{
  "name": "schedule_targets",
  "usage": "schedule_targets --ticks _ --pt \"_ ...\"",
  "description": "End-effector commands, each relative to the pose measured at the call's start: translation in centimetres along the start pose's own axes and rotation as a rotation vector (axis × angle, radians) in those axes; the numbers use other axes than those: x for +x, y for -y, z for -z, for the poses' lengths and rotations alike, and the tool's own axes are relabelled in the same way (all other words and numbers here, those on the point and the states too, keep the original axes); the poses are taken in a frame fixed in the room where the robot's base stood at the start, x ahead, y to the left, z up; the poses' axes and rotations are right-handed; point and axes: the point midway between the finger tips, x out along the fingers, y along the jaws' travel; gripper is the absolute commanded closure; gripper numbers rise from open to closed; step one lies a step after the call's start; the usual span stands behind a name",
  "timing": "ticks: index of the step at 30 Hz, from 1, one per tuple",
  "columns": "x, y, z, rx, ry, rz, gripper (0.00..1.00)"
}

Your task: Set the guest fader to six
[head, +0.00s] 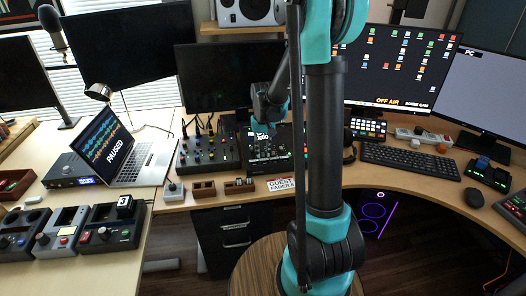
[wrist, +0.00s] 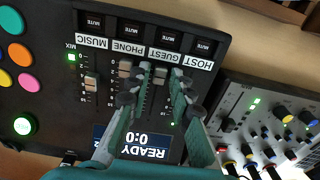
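The black fader panel (head: 270,158) lies on the desk under my gripper (head: 268,124) in the head view. In the wrist view the panel (wrist: 60,115) appears upside down, with columns labelled MUSIC, PHONE, GUEST and HOST. The guest fader cap (wrist: 160,75) sits close to the GUEST label (wrist: 160,55). My gripper (wrist: 160,72) is open, one finger on each side of this cap, with small gaps visible. Whether the tips reach down to cap height I cannot tell. The fingers partly hide the guest and host tracks; the scale number at the cap is unreadable.
The phone fader cap (wrist: 125,68) is close beside one finger. A knob mixer (head: 208,150) stands directly left of the panel. A card (head: 280,184) reading "GUEST FADER" and an unclear last character lies in front. Monitors stand behind; small wooden boxes (head: 204,189) sit at the desk edge.

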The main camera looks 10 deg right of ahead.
Motion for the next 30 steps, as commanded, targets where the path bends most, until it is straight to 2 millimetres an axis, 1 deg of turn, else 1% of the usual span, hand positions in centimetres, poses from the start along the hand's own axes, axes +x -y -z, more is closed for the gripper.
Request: schedule_targets --ticks 2,6,7,20,23,27,30 --pt "0.0 0.0 0.0 0.0 0.0 0.0 0.8" --pt "0.0 0.0 0.0 0.0 0.0 0.0 0.97" --pt "0.0 0.0 0.0 0.0 0.0 0.0 1.0" --pt "0.0 0.0 0.3 0.0 0.0 0.0 1.0" --pt "-0.1 0.0 1.3 0.0 0.0 0.0 1.0" --pt "0.0 0.0 3.5 0.0 0.0 0.0 1.0" --pt "-0.1 0.0 4.3 0.0 0.0 0.0 1.0"
